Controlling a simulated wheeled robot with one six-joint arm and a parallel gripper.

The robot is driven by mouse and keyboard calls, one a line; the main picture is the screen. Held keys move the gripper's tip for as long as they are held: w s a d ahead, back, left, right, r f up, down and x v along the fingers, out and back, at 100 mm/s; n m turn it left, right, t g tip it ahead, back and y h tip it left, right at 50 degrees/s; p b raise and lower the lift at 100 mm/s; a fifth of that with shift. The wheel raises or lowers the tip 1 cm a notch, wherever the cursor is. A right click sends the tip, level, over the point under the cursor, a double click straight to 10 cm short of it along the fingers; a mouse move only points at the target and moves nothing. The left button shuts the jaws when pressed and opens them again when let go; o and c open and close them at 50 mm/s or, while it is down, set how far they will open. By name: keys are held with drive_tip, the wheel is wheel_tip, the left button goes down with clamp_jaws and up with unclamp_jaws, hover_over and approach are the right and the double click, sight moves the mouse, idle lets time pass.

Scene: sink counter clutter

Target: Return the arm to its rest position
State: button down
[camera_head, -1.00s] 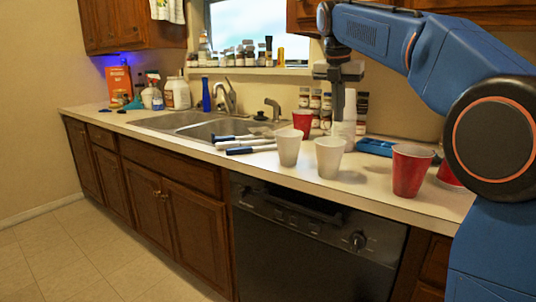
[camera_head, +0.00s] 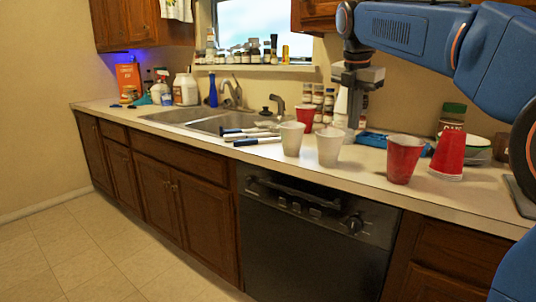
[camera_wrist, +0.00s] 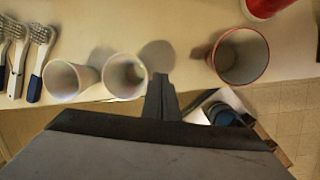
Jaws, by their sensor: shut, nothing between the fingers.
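My blue arm reaches in from the right in the head view. My gripper (camera_head: 353,112) points down above the counter, behind the white cups and in front of the spice jars. Its fingers (camera_wrist: 162,98) are together with nothing between them in the wrist view. Two white cups (camera_head: 291,138) (camera_head: 328,147) stand to its left and front. A red cup (camera_head: 403,159) stands to its right. In the wrist view the white cups (camera_wrist: 126,76) lie left of the fingers and a red-rimmed cup (camera_wrist: 239,56) lies right.
Another red cup (camera_head: 305,117) is near the spice jars. Brushes (camera_head: 250,136) lie by the sink (camera_head: 200,120). The floor (camera_head: 70,245) at left is clear.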

drive_tip(key=s+d+f+m+t, duration=0.1)
drive_tip(key=s+d+f+m, duration=0.1)
drive_tip(key=s+f+m, duration=1)
drive_tip(key=s+d+f+m+t+y, duration=0.1)
drive_tip(key=s+d+f+m, duration=0.2)
drive_tip(key=s+f+m, duration=1)
drive_tip(key=s+f, duration=0.6)
drive_tip(key=s, duration=0.3)
drive_tip(key=shift+s+f+m, duration=0.3)
drive_tip(key=shift+d, duration=0.1)
